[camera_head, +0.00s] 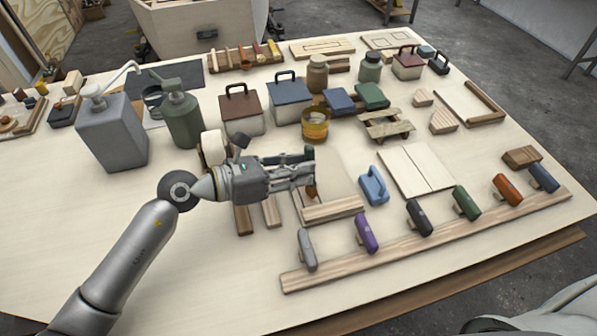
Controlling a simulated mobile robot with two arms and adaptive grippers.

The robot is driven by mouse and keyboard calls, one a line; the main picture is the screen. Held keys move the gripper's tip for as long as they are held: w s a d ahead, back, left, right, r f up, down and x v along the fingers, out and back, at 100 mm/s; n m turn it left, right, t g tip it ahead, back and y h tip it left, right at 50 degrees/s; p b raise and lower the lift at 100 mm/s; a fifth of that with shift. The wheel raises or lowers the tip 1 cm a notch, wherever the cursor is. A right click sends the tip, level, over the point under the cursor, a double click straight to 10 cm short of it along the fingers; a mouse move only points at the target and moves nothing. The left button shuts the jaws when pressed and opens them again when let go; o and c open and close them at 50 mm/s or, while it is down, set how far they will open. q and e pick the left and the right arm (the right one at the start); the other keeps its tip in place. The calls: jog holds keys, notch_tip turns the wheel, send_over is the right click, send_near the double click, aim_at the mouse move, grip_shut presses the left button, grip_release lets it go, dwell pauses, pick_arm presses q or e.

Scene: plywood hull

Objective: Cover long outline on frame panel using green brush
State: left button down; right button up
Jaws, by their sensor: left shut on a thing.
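My left gripper (306,172) is shut on a slim brush (311,190) and holds it above the middle of the table. A dark green end shows above the fingers and a brown-orange part below; the fingers hide the rest. Below it lies a pale panel (335,183) with a wood strip along its near edge; the gripper covers much of its surface, and I cannot tell if the brush touches it. At the back, one pale panel (322,47) bears a long outline and another (386,40) bears smaller outlines. My right gripper is not in view.
A wooden rail (438,237) with several coloured handled blocks runs along the near right. A grey pump bottle (110,130), a green pump can (182,118) and an amber jar (315,124) stand behind the gripper. The front left tabletop is clear.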

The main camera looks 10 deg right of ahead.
pick_arm(q)
jog(key=shift+w+f+b, duration=0.25)
jog(key=shift+w+b, duration=0.5)
jog(key=shift+w, duration=0.25)
jog(key=shift+w+f+b, duration=0.1)
jog(key=shift+w+b, duration=0.3)
jog(key=shift+b, duration=0.05)
jog(key=shift+w+a+b, duration=0.1)
jog(key=shift+w+b, duration=0.25)
jog(key=shift+w, duration=0.2)
jog(key=shift+w, duration=0.1)
jog(key=shift+w+b, duration=0.85)
jog(key=shift+w, duration=0.1)
jog(key=shift+w+b, duration=0.85)
jog(key=shift+w, duration=0.1)
